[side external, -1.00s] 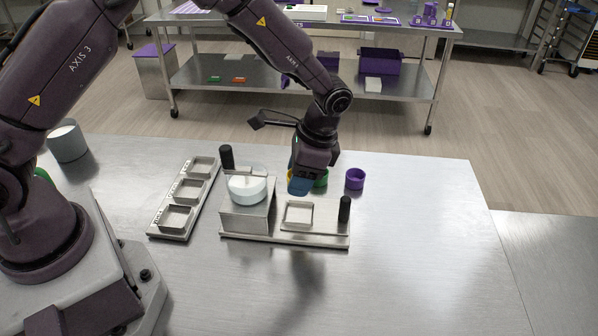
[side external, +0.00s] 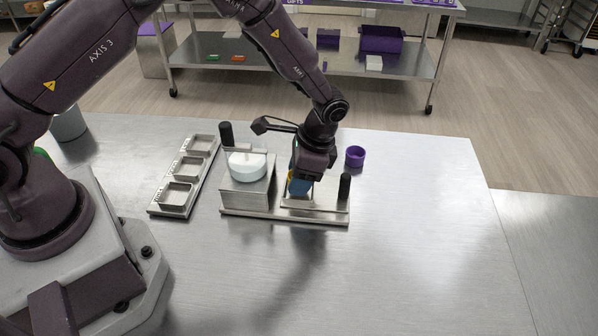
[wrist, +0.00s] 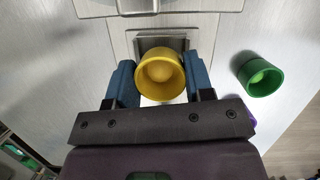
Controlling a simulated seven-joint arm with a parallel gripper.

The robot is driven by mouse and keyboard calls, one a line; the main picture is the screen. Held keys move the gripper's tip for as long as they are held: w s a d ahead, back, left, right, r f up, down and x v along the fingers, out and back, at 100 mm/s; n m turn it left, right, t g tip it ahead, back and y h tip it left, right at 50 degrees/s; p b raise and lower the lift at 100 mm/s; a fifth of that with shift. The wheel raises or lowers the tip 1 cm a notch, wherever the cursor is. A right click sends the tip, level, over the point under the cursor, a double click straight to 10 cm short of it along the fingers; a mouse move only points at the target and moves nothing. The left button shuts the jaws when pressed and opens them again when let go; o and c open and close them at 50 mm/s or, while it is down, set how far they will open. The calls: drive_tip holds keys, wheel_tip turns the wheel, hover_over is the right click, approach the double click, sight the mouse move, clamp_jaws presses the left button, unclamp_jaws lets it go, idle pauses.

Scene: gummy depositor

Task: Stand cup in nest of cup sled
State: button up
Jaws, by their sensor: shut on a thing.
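My gripper (side external: 300,189) is shut on a yellow cup (wrist: 160,75), held between its blue fingers with the cup's opening toward the wrist camera. In the side view only a sliver of the cup (side external: 291,177) shows beside the fingers. The cup sled (side external: 325,208) is a metal plate with a square raised nest (wrist: 160,42) and a black knob (side external: 345,186). The cup is at the nest and overlaps its near part in the wrist view. Its bottom is hidden, so I cannot tell whether it touches the nest floor.
A metal block with a white round vessel (side external: 247,166) stands left of the nest. A metal tray with square pockets (side external: 183,180) lies farther left. A green cup (wrist: 260,75) and a purple cup (side external: 355,157) stand nearby. The table's right side is clear.

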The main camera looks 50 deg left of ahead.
drive_tip(key=shift+f, duration=0.15)
drive_tip(key=shift+f, duration=0.3)
idle(0.3)
drive_tip(key=shift+r, duration=0.15)
drive_tip(key=shift+r, duration=0.2)
drive_tip(key=shift+f, duration=0.1)
idle(0.4)
drive_tip(key=shift+f, duration=0.3)
drive_tip(key=shift+r, duration=0.4)
drive_tip(key=shift+f, duration=0.15)
idle(0.7)
